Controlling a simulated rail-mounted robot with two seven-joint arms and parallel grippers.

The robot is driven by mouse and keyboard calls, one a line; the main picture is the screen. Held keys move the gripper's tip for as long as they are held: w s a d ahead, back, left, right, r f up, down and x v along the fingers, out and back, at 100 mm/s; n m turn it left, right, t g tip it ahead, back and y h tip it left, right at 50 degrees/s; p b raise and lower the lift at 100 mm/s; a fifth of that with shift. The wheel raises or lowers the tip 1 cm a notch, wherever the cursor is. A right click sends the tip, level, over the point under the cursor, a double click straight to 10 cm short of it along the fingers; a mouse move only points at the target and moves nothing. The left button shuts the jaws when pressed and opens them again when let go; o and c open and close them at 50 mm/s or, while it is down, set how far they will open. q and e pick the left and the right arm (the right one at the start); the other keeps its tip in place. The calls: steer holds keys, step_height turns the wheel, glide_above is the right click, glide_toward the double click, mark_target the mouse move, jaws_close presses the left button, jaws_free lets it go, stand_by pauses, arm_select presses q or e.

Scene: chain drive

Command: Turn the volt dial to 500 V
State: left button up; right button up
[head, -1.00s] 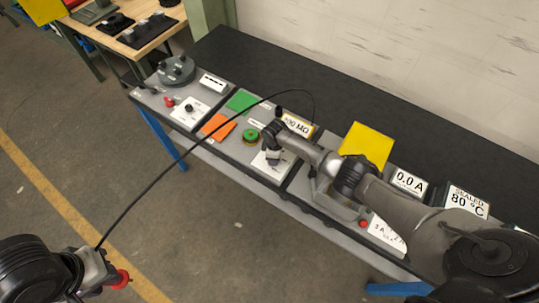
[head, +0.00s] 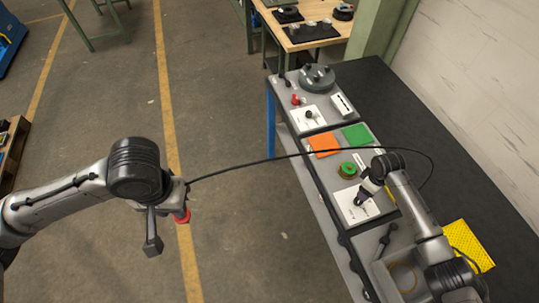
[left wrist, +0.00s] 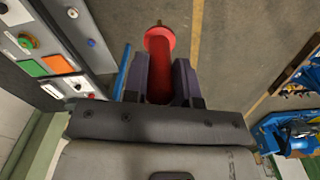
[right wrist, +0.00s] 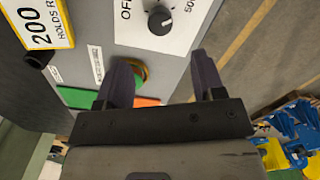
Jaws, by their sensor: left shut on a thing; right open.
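The volt dial (right wrist: 159,20) is a black knob on a white plate, near the top of the right wrist view. "OFF" is printed to its left and "500" to its right. Its pointer setting is hard to read. My right gripper (right wrist: 163,78) is open, with the dial beyond its fingertips and nothing between them. In the head view the right gripper (head: 364,194) is over the white dial plate (head: 350,212) and hides much of it. My left gripper (left wrist: 160,80) is shut on a red probe (left wrist: 160,45), held over the floor away from the bench.
A black cable (head: 270,159) arcs from the left gripper across to the bench. A green and red round button (head: 347,169), an orange pad (head: 323,145) and a green pad (head: 357,135) lie near the dial. A yellow-framed "200" display (right wrist: 38,22) stands beside it.

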steer(key=shift+r, duration=1)
